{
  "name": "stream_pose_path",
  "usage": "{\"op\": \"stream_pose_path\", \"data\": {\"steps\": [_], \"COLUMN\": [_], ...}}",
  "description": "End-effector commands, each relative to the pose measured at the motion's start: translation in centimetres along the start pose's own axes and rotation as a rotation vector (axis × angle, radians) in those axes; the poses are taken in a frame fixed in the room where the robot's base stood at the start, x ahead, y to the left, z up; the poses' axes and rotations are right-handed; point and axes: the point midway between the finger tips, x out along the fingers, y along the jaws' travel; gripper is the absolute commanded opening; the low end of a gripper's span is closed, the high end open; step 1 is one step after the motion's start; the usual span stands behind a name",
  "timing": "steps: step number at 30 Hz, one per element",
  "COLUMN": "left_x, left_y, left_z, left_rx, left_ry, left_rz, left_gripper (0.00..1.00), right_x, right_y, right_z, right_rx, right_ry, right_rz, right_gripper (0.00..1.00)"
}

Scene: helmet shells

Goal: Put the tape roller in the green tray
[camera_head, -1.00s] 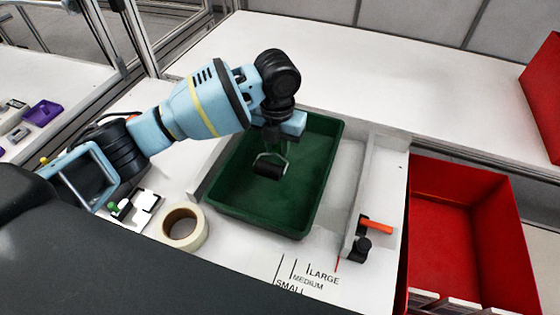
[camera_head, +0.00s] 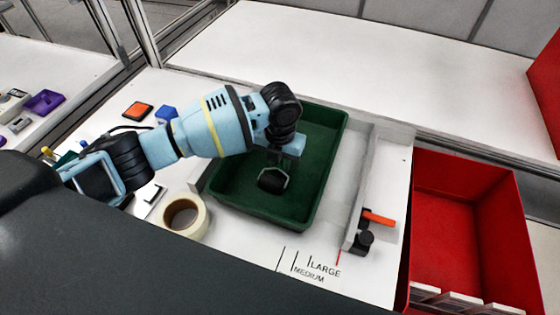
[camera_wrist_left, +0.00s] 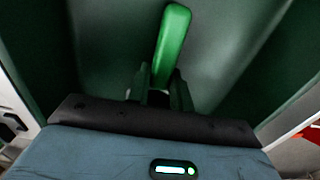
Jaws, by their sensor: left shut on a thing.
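The green tray (camera_head: 330,165) stands on the white table in the middle of the head view. The tape roller (camera_head: 272,181) has a black roller on a light frame and hangs below my left gripper (camera_head: 281,157), inside the tray's outline. In the left wrist view, its green handle (camera_wrist_left: 172,42) rises between the fingers of my left gripper (camera_wrist_left: 157,88), which is shut on it. The tray's walls surround it there. I cannot tell whether the roller touches the tray floor. My right gripper is in neither view.
A tape roll (camera_head: 186,217) lies just left of the tray. A red bin (camera_head: 462,240) stands to the right, past a grey rail with an orange-handled clamp (camera_head: 377,219). Small parts lie at the far left. The white table behind the tray is clear.

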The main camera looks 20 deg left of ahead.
Motion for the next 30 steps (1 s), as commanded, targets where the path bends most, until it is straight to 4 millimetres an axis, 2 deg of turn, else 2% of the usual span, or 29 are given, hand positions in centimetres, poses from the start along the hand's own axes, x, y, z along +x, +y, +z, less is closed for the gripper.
{"op": "stream_pose_path", "data": {"steps": [8,9,13,23,26,30], "left_x": [0.3,0.3,0.3,0.0,-0.8,-3.1], "left_y": [0.0,0.0,0.0,0.0,0.0,-0.1], "left_z": [0.0,0.0,0.0,0.0,0.1,0.1], "left_rx": [0.0,0.0,0.0,0.0,0.0,0.0], "left_ry": [0.0,0.0,0.0,-0.001,-0.004,-0.006], "left_rz": [-0.001,-0.001,-0.001,-0.001,-0.001,-0.003], "left_gripper": [0.0,0.25,0.42,0.43,0.43,0.43], "right_x": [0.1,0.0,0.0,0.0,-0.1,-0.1], "right_y": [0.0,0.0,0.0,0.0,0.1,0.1], "right_z": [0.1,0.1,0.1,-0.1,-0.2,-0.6], "right_rx": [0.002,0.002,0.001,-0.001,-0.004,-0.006], "right_ry": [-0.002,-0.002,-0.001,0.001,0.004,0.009], "right_rz": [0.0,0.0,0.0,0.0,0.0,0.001], "right_gripper": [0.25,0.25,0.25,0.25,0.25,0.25]}}
